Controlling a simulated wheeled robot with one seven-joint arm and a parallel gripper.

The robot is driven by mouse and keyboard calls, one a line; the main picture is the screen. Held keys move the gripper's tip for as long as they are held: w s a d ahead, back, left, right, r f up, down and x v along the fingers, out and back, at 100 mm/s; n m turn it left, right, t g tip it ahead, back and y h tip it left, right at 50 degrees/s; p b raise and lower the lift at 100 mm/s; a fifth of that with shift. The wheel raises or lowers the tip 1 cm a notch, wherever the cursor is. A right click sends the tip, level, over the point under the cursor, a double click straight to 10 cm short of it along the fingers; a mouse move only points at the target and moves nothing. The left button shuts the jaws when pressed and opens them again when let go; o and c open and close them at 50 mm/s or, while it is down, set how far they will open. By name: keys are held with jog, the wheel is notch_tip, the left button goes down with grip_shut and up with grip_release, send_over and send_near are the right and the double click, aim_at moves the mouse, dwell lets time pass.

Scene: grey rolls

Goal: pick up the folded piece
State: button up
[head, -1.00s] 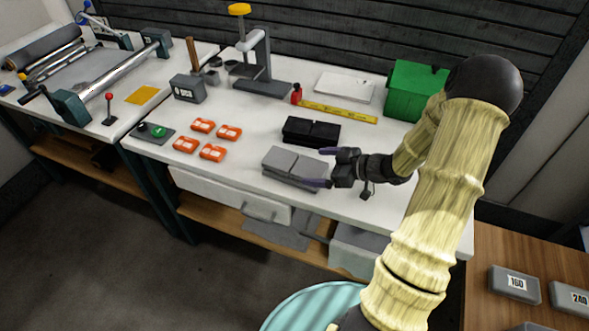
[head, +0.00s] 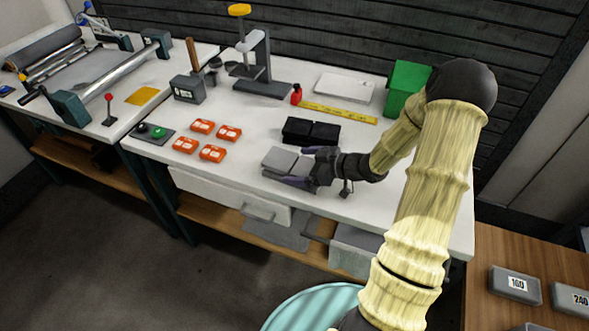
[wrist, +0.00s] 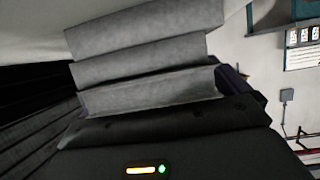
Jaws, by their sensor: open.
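The folded piece (head: 280,160) is a grey, pleated block lying on the white bench, in front of a similar black folded piece (head: 311,131). My gripper (head: 296,168) is open and low over the bench, with its fingers on either side of the grey piece's right part. The gripper body hides the right end of the piece. In the wrist view the grey piece (wrist: 145,60) fills the middle as several ridged folds close before the gripper. I cannot tell whether the fingers touch it.
Several orange pieces (head: 212,153) lie to the left. Behind are a yellow ruler (head: 340,112), a red bottle (head: 296,95), a grey press (head: 262,75) and a green box (head: 407,88). The bench front edge is close below the grey piece.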

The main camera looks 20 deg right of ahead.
aim_at(302, 166)
dwell(0.3)
jog(key=c, duration=1)
notch_tip(302, 166, up, 10)
jog(key=shift+p, duration=0.85)
